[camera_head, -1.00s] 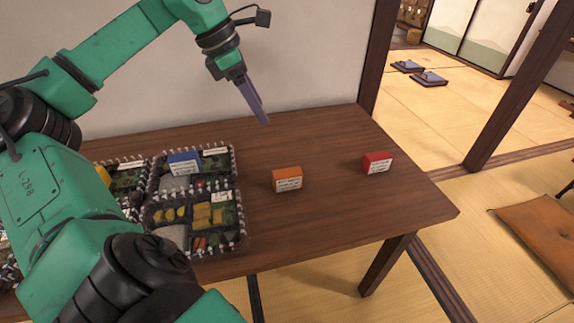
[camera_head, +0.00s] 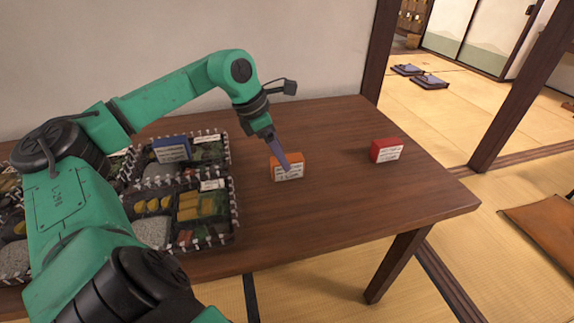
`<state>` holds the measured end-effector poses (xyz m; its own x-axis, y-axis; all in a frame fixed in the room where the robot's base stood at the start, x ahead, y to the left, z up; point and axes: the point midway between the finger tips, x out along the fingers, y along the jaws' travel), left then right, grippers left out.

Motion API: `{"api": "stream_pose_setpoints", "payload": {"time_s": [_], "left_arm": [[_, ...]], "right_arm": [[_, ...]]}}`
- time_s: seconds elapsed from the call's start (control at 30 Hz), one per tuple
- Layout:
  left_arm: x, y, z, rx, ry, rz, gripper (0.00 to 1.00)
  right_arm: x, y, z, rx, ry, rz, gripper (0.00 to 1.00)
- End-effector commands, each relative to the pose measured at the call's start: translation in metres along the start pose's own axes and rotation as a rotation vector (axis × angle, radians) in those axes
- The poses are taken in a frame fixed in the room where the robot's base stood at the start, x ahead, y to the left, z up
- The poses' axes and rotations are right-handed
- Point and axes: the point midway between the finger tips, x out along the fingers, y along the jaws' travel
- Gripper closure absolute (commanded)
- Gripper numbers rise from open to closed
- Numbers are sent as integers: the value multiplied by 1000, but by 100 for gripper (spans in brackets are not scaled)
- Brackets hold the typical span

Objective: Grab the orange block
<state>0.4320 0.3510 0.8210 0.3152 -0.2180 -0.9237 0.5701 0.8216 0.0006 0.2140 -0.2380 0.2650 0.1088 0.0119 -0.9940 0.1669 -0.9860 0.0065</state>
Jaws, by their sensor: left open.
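The orange block (camera_head: 293,173) stands on the wooden table, right of the bento boxes, with a white label on its front. My left gripper (camera_head: 285,163) points down at the block, its fingers overlapping the block's upper left part in the picture. The fingers line up nearly edge-on, so I cannot tell whether they straddle the block or are in front of it. The gripper is open. My right gripper is not in view.
A red block (camera_head: 386,150) stands to the right on the table (camera_head: 330,215). A blue block (camera_head: 171,149) sits on the bento boxes (camera_head: 235,212) at left. The table's right edge drops to tatami. The table between the orange and red blocks is clear.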

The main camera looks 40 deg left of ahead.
Motion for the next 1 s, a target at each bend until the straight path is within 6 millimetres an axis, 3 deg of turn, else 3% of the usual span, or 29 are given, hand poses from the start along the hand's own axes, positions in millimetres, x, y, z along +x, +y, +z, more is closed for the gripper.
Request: {"api": "stream_pose_setpoints", "payload": {"time_s": [0.13, 0.27, 0.47, 0.67, 0.7, 1.0], "left_arm": [[15, -3, 7, 0, -4, -5, 20], [35, -2, 5, -1, -1, -2, 20], [37, -1, 4, 0, 0, 0, 20], [36, -1, 4, 0, 0, 0, 93], [36, -1, 4, 0, 0, 0, 100], [33, -1, 6, 0, -1, 0, 100]], "right_arm": [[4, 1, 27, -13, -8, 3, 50], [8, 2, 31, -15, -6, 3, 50], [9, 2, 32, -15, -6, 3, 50], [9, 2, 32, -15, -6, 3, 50], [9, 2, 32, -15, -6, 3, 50], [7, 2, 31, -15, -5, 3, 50]]}}
